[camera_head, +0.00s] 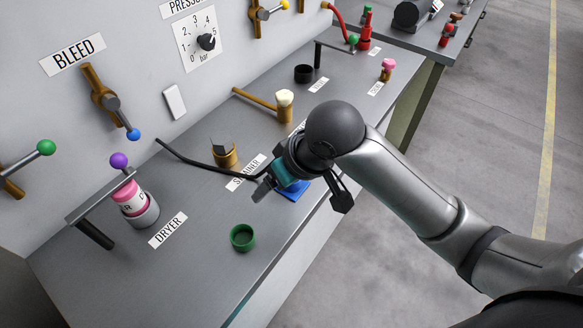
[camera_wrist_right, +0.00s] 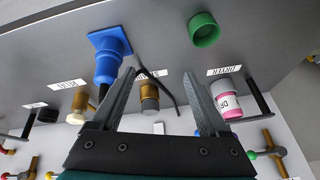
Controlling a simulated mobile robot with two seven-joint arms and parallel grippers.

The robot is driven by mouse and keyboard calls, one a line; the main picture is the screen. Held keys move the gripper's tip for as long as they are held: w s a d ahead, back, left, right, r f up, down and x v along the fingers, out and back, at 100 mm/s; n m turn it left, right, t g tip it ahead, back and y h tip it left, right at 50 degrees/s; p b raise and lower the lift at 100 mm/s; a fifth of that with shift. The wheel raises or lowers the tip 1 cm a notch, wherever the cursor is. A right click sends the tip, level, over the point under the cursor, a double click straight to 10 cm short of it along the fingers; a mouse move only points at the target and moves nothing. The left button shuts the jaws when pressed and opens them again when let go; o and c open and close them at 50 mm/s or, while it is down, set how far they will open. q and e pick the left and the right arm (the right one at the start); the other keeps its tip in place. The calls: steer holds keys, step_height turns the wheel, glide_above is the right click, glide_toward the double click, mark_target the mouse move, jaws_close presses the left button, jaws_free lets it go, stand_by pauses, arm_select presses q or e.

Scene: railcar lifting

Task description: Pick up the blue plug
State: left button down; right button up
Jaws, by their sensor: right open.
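The blue plug (camera_wrist_right: 108,58) has a square flange and a round, ribbed body. In the right wrist view it is beside the left-hand finger, outside the gap between the fingers. In the head view only part of the blue plug (camera_head: 291,194) shows on the bench, under my right gripper (camera_head: 302,194). The right gripper is open, and its fingers (camera_wrist_right: 158,80) hold nothing. A black cable (camera_head: 200,162) runs along the bench towards the gripper; its end is hidden. My left gripper is not in view.
A green ring-shaped cup (camera_head: 242,237) stands near the bench's front edge. A pink and white canister (camera_head: 135,205) is at the left. Brass fittings (camera_head: 224,155) and a cream-topped one (camera_head: 284,104) stand behind the gripper. Handles and a gauge (camera_head: 206,42) line the wall.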

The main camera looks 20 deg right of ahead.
steer(key=w+d+r+m+h, duration=0.1)
steer(key=w+d+r+h, duration=0.25)
steer(key=d+r, duration=0.45)
steer(key=shift+g+y, duration=0.4)
steer(key=shift+y, duration=0.05)
steer(key=b+x, duration=0.1)
steer(key=x, duration=0.3)
steer(key=a+b+x, duration=0.1)
steer(key=x, duration=0.4)
steer(key=w+a+b+x, duration=0.1)
steer(key=x, duration=0.4)
steer(key=shift+r, duration=0.1)
steer(key=shift+s, duration=0.1)
jaws_close()
